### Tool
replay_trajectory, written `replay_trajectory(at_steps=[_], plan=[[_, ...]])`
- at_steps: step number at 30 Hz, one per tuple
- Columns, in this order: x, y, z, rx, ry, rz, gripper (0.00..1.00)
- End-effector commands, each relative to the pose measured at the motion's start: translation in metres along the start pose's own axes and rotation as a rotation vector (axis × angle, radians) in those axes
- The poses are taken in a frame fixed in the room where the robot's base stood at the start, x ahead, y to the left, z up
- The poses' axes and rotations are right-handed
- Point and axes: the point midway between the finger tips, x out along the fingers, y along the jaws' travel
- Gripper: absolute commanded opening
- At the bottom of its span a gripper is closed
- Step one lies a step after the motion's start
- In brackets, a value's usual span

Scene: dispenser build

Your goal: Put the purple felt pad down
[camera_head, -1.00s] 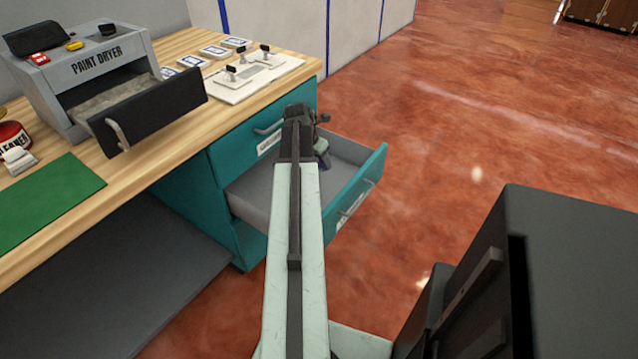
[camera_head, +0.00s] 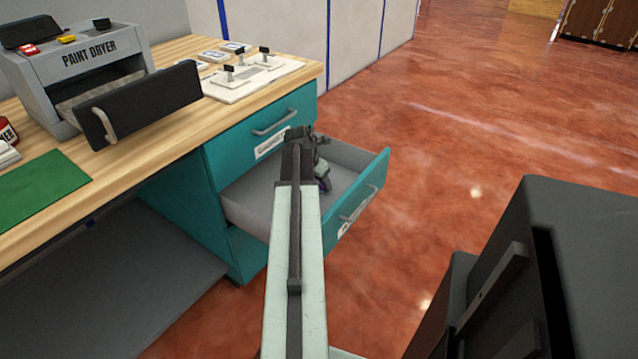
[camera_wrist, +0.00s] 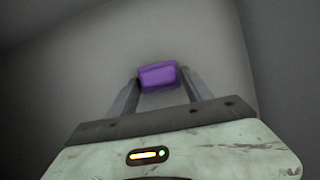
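The purple felt pad (camera_wrist: 158,76) shows in the wrist view between the tips of my gripper (camera_wrist: 157,84), with a finger against each side. My gripper appears shut on it. Plain grey surfaces lie around and beyond the pad; its gap to the drawer floor is hard to judge. In the head view my gripper (camera_head: 322,178) points down inside the open lower drawer (camera_head: 362,198) of the teal cabinet. The pad is hidden there by my arm and gripper.
The closed upper drawer (camera_head: 228,146) is just behind my arm. On the wooden worktop (camera_head: 150,158) stand a paint dryer (camera_head: 85,62) with its front open, a green mat (camera_head: 40,188) and a white board with small stands (camera_head: 262,76). Open floor lies to the right.

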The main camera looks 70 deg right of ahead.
Motion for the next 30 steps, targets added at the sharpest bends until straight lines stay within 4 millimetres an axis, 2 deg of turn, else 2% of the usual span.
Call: replay_trajectory(at_steps=[10,14,17,25,30], plan=[[-0.001,0.0,0.0,0.0,0.0,0.0,0.77],[-0.008,0.0,0.001,0.0,0.0,0.0,0.77],[-0.021,0.0,0.002,0.0,0.0,0.0,0.77],[-0.072,0.003,0.006,-0.001,0.0,0.0,0.77],[-0.081,0.003,0.004,0.0,0.0,0.0,0.77]])
